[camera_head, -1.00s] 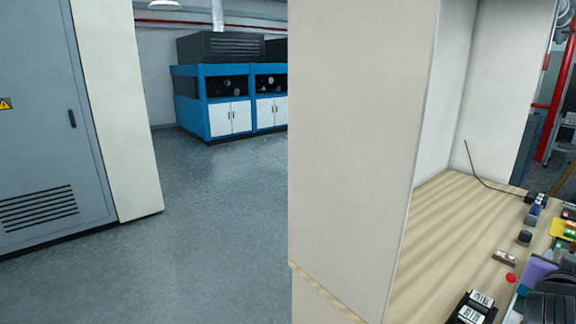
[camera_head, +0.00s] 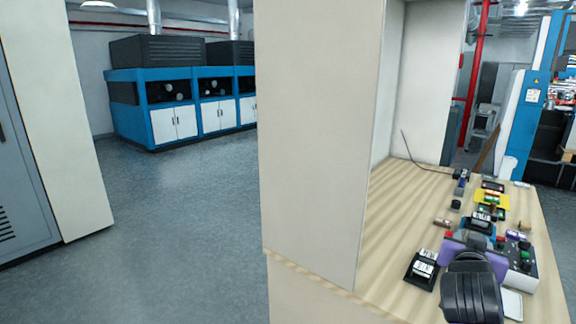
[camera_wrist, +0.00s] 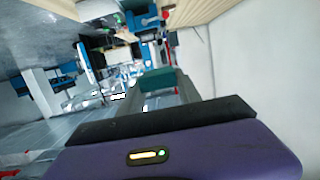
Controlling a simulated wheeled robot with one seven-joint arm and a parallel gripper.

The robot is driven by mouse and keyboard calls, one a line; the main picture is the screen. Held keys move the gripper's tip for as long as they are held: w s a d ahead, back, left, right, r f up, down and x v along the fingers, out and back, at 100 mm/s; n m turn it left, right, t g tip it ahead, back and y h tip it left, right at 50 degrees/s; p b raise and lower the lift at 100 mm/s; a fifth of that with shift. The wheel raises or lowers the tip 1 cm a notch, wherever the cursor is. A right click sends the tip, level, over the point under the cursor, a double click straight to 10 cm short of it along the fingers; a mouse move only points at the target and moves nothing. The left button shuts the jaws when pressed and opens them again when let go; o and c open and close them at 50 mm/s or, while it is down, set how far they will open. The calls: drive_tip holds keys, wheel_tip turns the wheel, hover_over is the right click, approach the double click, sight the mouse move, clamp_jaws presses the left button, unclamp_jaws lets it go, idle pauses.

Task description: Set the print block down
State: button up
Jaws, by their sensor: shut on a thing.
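My gripper (camera_head: 478,241) shows from behind in the head view as a purple body on a black wrist, at the lower right over the wooden bench (camera_head: 392,240). Its fingertips are mostly hidden there. In the wrist view its purple body fills the bottom. A grey and teal piece, which looks like the print block (camera_wrist: 165,82), stands out beyond the black edge. The gripper is shut on it. I cannot tell how far the block is above the bench.
A black holder with white labels (camera_head: 422,268) lies on the bench left of my gripper. A control box with knobs (camera_head: 522,258) is on the right, and several small items lie farther back. A tall pale panel (camera_head: 315,140) bounds the bench's left. Bare wood lies between.

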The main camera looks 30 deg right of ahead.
drive_tip(key=w+a+f+n+t+y, duration=0.3)
drive_tip(key=w+a+f, duration=0.2)
drive_tip(key=a+f, duration=0.45)
drive_tip(key=w+a+f+n+t+y, duration=0.35)
drive_tip(key=w+a+f, duration=0.25)
drive_tip(key=a+f, duration=0.4)
drive_tip(key=s+a+f+n+t+y, duration=0.1)
drive_tip(key=s+a+f+n+y, duration=0.2)
drive_tip(key=a+f, duration=0.4)
drive_tip(key=s+a+f+n+t+y, duration=0.1)
drive_tip(key=s+a+f+n+y, duration=0.2)
drive_tip(key=a+f, duration=0.4)
drive_tip(key=s+a+y, duration=0.1)
drive_tip(key=s+a, duration=0.1)
drive_tip(key=a, duration=0.6)
drive_tip(key=shift+s+a+f+t+y, duration=0.15)
drive_tip(key=shift+f+t+y, duration=0.15)
drive_tip(key=shift+t+y, duration=0.05)
drive_tip(key=shift+n, duration=0.25)
